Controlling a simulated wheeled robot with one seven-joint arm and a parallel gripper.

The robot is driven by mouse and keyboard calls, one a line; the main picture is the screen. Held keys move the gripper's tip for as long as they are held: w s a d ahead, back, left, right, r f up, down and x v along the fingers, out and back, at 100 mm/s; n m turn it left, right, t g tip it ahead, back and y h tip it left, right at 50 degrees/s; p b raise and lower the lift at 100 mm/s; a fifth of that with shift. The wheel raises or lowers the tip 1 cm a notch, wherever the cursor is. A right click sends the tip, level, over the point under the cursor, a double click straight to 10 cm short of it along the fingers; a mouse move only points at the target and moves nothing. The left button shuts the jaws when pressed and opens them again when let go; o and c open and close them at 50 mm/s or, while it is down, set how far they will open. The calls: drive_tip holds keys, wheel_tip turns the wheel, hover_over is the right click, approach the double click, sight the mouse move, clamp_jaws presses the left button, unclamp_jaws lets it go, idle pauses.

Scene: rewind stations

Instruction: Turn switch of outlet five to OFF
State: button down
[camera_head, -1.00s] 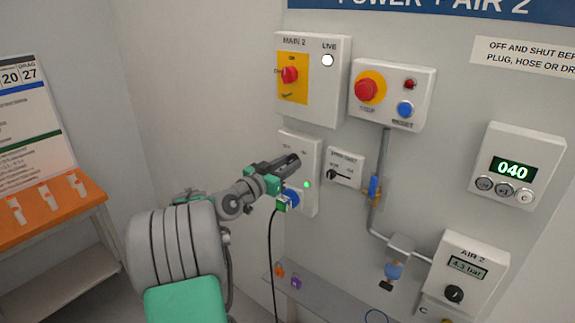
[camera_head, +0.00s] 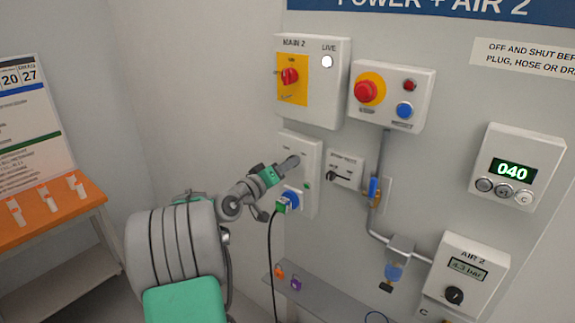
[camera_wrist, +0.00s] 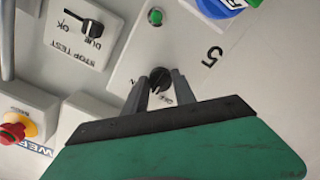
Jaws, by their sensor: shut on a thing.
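The outlet five box (camera_head: 311,158) is a pale panel on the wall, and its number 5 shows in the wrist view (camera_wrist: 212,57). Its small black rotary switch (camera_wrist: 160,75) sits between my fingertips. My gripper (camera_wrist: 161,88) is shut on this switch; in the head view my gripper (camera_head: 291,163) reaches the upper part of the box and hides the switch. A green lamp (camera_wrist: 155,16) is on the box, dull green in the head view (camera_head: 306,185). A blue socket (camera_head: 292,197) with a green plug and black cable is below. The switch's exact pointing is hard to read.
The stop test switch (camera_head: 335,176) is just right of the outlet box. The MAIN 2 box (camera_head: 325,90) and the red stop button box (camera_head: 418,90) are above. A pipe with a blue valve (camera_head: 374,190) runs down at right. The black cable (camera_head: 271,260) hangs below.

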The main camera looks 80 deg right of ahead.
drive_tip(key=n+p, duration=0.4)
drive_tip(key=n, duration=0.5)
drive_tip(key=shift+p, duration=0.3)
idle(0.4)
drive_tip(key=c, duration=1)
unclamp_jaws()
drive_tip(key=b+v, duration=0.2)
drive_tip(key=v, duration=0.5)
drive_tip(key=shift+w+a, duration=0.2)
drive_tip(key=shift+a, duration=0.2)
